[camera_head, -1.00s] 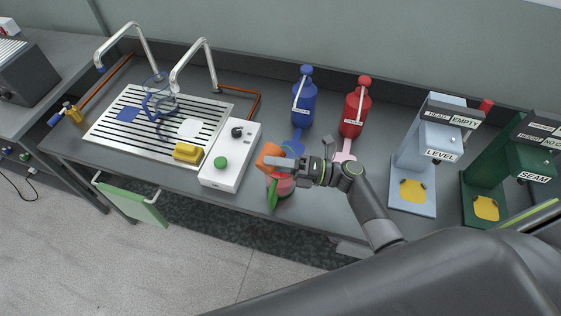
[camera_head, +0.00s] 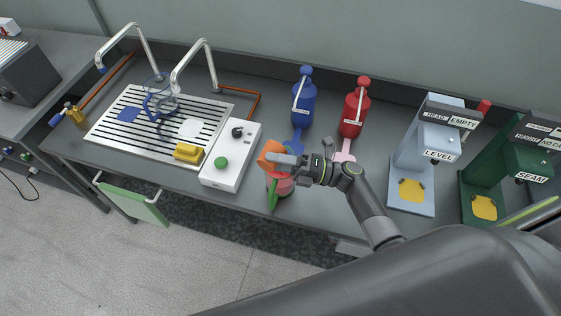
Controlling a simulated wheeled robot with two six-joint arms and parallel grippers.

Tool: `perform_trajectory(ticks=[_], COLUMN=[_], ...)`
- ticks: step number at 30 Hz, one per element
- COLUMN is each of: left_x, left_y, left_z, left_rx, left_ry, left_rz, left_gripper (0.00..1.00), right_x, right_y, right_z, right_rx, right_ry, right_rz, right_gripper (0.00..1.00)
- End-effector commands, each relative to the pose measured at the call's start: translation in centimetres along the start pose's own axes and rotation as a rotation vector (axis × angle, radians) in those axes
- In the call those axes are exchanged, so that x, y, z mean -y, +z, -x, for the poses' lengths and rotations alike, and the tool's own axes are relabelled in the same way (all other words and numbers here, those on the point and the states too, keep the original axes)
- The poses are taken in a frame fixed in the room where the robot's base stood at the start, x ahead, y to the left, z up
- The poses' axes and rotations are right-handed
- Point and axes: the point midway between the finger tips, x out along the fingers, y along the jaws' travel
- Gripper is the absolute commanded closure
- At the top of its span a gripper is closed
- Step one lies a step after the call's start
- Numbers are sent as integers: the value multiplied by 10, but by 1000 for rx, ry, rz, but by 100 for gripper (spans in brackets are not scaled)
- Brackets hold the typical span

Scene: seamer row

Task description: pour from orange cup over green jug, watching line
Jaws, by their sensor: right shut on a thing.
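The orange cup (camera_head: 268,154) is tilted above the green jug, at the bench's front middle. My right gripper (camera_head: 290,160) is shut on the orange cup, coming in from the right. The green jug (camera_head: 273,194) stands below the cup near the front edge; its green handle shows at the front, and a reddish content or band shows in its body. The cup and my gripper hide part of the jug's top. I cannot make out the line on the jug or any stream. My left gripper is not in view.
A white box with a green button (camera_head: 232,168) stands just left of the jug. Blue (camera_head: 303,105) and red (camera_head: 354,112) bottles stand behind. The pale blue LEVEL machine (camera_head: 418,165) and green SEAM machine (camera_head: 488,180) are at right. A slatted drain tray (camera_head: 110,134) is at left.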

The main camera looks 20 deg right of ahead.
Motion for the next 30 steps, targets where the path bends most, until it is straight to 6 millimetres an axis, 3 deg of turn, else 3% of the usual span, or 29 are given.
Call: perform_trajectory(ticks=[9,12,22,30], left_x=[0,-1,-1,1], left_y=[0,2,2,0], left_z=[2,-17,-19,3], left_rx=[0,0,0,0], left_ry=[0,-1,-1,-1], left_rz=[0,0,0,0], left_gripper=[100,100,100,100], right_x=[-1,9,6,10], right_y=[1,-8,-21,-23], right_z=[0,0,-6,-7], right_rx=[8,-29,-63,-122], right_ry=[11,-34,-80,-165], right_rz=[-28,97,205,416], right_gripper=[79,79,79,79])
